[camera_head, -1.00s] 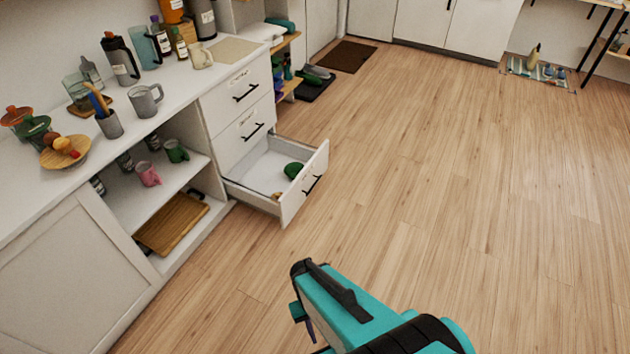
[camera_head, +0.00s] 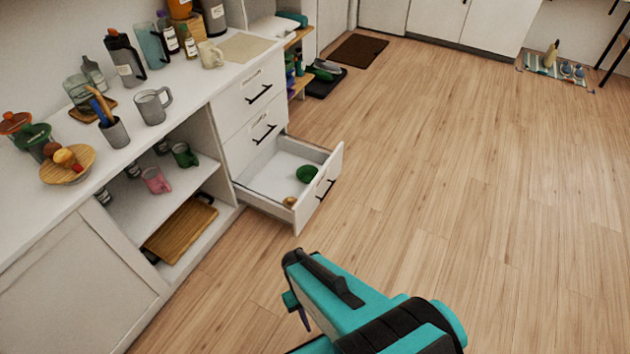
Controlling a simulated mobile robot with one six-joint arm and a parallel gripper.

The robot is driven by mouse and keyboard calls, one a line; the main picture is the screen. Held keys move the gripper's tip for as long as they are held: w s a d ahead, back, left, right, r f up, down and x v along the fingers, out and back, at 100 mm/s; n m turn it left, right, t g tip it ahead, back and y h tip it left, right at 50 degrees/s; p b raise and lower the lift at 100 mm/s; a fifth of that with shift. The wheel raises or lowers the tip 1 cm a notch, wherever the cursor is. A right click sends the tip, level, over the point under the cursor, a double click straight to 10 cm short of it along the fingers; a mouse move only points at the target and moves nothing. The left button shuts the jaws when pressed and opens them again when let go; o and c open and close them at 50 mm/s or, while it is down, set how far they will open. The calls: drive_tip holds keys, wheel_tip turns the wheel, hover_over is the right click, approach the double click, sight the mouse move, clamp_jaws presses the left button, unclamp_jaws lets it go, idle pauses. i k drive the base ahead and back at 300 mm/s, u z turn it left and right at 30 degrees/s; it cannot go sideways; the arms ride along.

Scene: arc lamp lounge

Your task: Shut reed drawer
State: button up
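The open drawer (camera_head: 321,185) is the lowest of a stack of three in the white cabinet and is pulled well out over the floor. Its front has a dark bar handle, and a green bowl (camera_head: 307,173) and a small tan round item (camera_head: 290,201) lie inside. The two drawers above it are shut. Small labels on the drawer fronts are too small to read. My teal and black arm (camera_head: 350,300) reaches in from the bottom, in front of the drawer and apart from it. My gripper's fingers cannot be made out.
The white counter (camera_head: 192,92) holds mugs, bottles and a wooden plate of fruit (camera_head: 67,165). An open shelf left of the drawers holds mugs and a wooden board (camera_head: 180,230). A dark mat (camera_head: 357,49) lies at the back. The wood floor (camera_head: 450,170) to the right is clear.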

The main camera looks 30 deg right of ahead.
sight(270, 178)
drive_tip(key=z, duration=0.4)
drive_tip(key=i, duration=0.7)
drive_tip(key=z, duration=0.45)
drive_tip(key=k, duration=1.3)
drive_tip(key=u, duration=0.15)
drive_tip(key=i, duration=0.4)
drive_tip(key=u, duration=0.5)
drive_tip(key=i, duration=1.1)
drive_tip(key=u, duration=0.25)
